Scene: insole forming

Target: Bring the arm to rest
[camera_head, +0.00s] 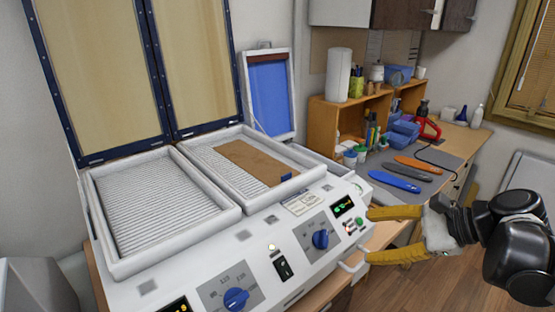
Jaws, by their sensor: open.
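My gripper (398,234) is at the right of the view, with yellow fingers spread apart and pointing left toward the machine's front right corner. Nothing shows between the fingers. The fingertips appear close to the machine's right end by its white handle (354,262); I cannot tell whether they touch it. The white forming machine (262,238) has two open trays, a left one (150,205) with a ribbed bed and a right one (215,165) in which a brown sheet (250,163) lies. Its two framed lids (100,75) stand upright behind.
A desk (455,152) at the back right holds blue insoles (394,179), orange insoles (412,163), a wooden shelf unit (335,115), a paper roll (339,75) and bottles. A blue-panelled frame (268,95) stands behind the machine. Wooden floor (450,285) is clear at the lower right.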

